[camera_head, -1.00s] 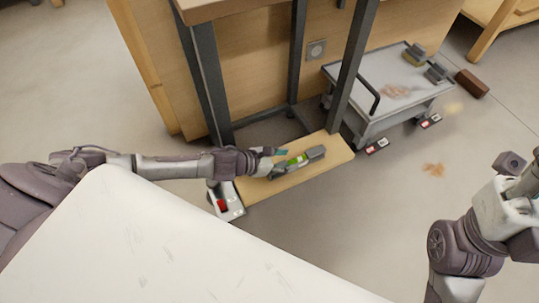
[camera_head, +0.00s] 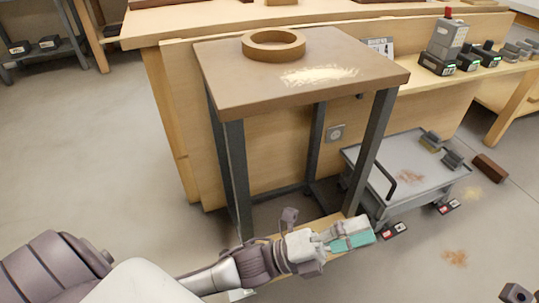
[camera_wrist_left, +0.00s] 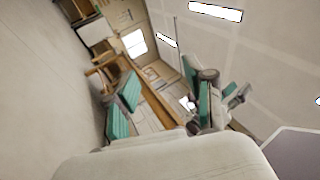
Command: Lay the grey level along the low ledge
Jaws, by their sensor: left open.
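The low ledge is a pale wooden board (camera_head: 328,222) near the floor at the foot of the dark-legged stand, in the head view. My left gripper (camera_head: 357,236) is above its right part, in front of it from this camera. Its teal-padded fingers stand apart in the left wrist view (camera_wrist_left: 165,98), with nothing held between them. The grey level does not show in either view now; my left gripper and forearm cover much of the ledge.
The tall stand (camera_head: 235,92) with a wooden ring (camera_head: 273,43) on top rises behind my left arm. A grey cart (camera_head: 415,178) is right of the ledge, with small dark-and-red items (camera_head: 394,230) beside it.

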